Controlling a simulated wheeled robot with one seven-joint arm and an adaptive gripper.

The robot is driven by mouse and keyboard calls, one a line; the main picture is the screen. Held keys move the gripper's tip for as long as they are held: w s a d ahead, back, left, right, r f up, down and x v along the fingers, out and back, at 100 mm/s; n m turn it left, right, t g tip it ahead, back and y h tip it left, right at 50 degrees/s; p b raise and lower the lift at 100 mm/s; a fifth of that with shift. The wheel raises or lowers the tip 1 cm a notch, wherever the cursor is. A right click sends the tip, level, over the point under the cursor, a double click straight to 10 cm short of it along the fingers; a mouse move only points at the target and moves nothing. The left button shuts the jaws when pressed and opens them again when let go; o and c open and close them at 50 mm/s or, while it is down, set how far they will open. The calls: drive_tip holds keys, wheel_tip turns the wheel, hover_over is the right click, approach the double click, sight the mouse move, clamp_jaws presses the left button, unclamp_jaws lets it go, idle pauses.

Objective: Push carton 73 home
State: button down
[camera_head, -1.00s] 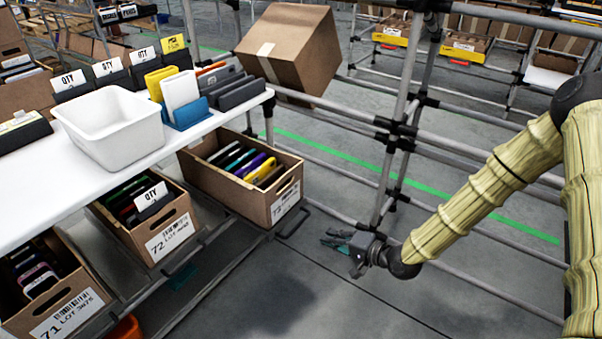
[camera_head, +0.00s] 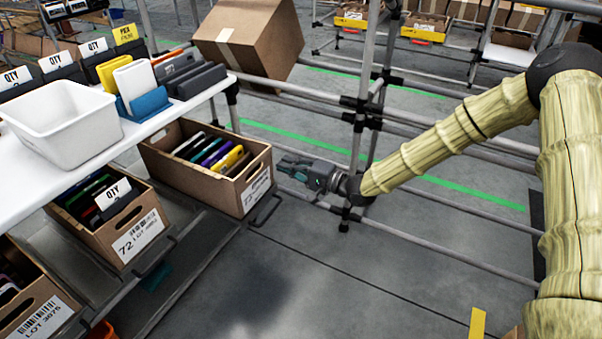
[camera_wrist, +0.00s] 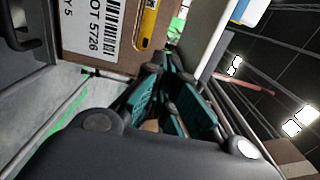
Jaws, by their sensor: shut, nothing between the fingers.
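Carton 73 (camera_head: 192,184) is an open brown box of upright coloured folders, tilted on the lower rack under the white shelf. Its front, with a white label (camera_head: 256,191), stands further out than the front of carton 72. My gripper (camera_head: 282,164) is shut and empty, pointing left at the upper part of that front. In the wrist view the carton's front (camera_wrist: 120,62) and its LOT 5726 label (camera_wrist: 92,28) lie just ahead of the teal fingers (camera_wrist: 165,72). A yellow item shows through its hand hole. I cannot tell whether the fingertips touch the carton.
Carton 72 (camera_head: 105,236) and another carton (camera_head: 62,297) stand to the left on the rack. A white bin (camera_head: 60,135) sits on the shelf (camera_head: 30,190) above. A tilted box (camera_head: 245,45) stands behind. Grey pipe rails and a post (camera_head: 360,110) run close to my arm.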

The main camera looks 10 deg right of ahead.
sight(261, 155)
drive_tip(key=b+x, duration=0.2)
drive_tip(key=x, duration=0.3)
drive_tip(key=shift+f, duration=0.1)
drive_tip(key=shift+w+a, duration=0.45)
drive_tip(key=shift+a, duration=0.15)
